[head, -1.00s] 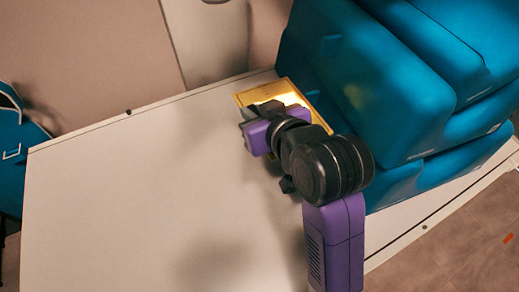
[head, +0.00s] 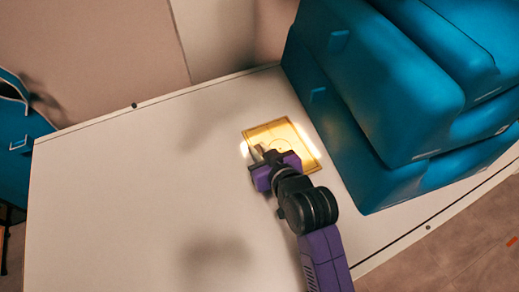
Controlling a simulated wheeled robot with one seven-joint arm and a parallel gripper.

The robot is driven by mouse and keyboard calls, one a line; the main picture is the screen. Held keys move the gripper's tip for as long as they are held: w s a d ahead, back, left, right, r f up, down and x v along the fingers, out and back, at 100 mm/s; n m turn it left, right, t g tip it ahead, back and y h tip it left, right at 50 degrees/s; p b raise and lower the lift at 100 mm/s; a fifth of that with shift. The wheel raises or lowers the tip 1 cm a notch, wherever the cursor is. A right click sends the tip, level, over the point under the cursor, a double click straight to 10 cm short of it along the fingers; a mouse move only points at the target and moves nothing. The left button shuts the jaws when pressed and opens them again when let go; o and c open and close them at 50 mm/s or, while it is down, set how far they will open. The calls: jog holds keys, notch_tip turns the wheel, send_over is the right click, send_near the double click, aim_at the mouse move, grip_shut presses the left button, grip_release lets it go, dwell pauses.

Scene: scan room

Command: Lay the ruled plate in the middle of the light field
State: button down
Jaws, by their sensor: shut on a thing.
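The ruled plate (head: 291,134) is a square, amber, see-through sheet with thin lines on it. My gripper (head: 259,153) is shut on its left side, near the lower left corner, and partly covers it. The light field shows as a bright glow (head: 314,148) past the plate's right edge, with another bright strip at its left edge. The plate covers most of the light between them. I cannot tell whether the plate touches the white table (head: 120,200) or hangs just above it.
Large teal padded blocks (head: 385,90) are stacked at the right, close to the plate's right side. Another teal object (head: 18,150) stands beyond the table's left edge. The table's left and middle are clear, apart from shadows.

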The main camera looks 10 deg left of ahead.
jog(key=shift+f, duration=0.1)
jog(key=c, duration=1.4)
grip_release()
jog(key=shift+o, duration=0.2)
jog(key=v, duration=1.2)
